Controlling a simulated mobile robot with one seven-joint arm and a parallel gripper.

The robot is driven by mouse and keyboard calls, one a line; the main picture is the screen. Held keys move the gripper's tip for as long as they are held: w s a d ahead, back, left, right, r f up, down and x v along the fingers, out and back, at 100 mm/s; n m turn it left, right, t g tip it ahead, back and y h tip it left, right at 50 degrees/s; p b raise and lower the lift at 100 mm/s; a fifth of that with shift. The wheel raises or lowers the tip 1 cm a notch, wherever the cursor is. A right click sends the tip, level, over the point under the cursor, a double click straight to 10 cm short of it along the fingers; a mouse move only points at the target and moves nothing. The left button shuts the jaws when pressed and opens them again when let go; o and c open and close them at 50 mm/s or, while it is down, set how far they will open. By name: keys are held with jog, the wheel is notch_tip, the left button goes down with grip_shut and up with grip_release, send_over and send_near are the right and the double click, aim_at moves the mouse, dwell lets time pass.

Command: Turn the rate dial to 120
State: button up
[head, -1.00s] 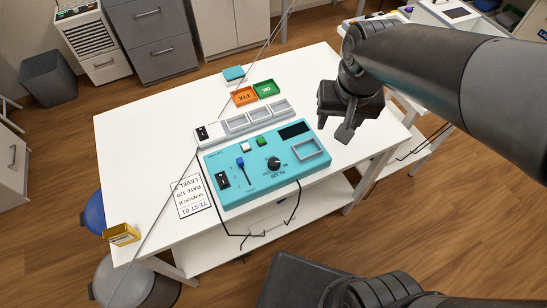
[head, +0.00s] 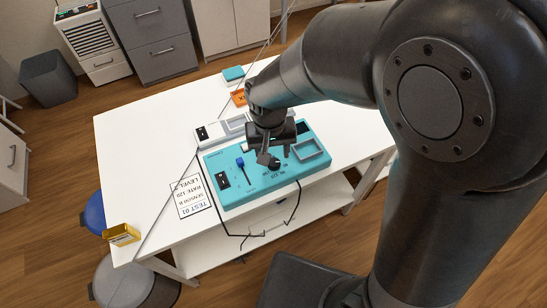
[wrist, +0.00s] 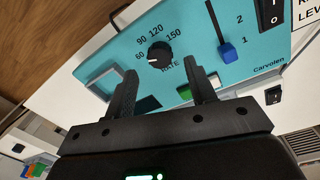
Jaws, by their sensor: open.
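The rate dial (wrist: 159,54) is a round black knob on the teal control box (head: 225,196), marked 60, 90, 120 and 150 in the wrist view. Its white mark appears to point toward the 60 side. In the head view my gripper covers part of the dial. My gripper (wrist: 163,80) is open, with its two fingers apart and nothing between them. In the wrist view the fingertips stand just short of the dial, one to each side; whether they touch the panel cannot be told. In the head view my gripper (head: 276,158) is over the box.
A blue slider (wrist: 228,50) and a black rocker switch (head: 222,180) are on the box. A card (head: 188,196) reads rate 120.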

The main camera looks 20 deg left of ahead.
aim_at(274, 162)
jog(key=shift+f, duration=2)
jog(key=shift+c, duration=0.2)
jog(key=c, duration=0.9)
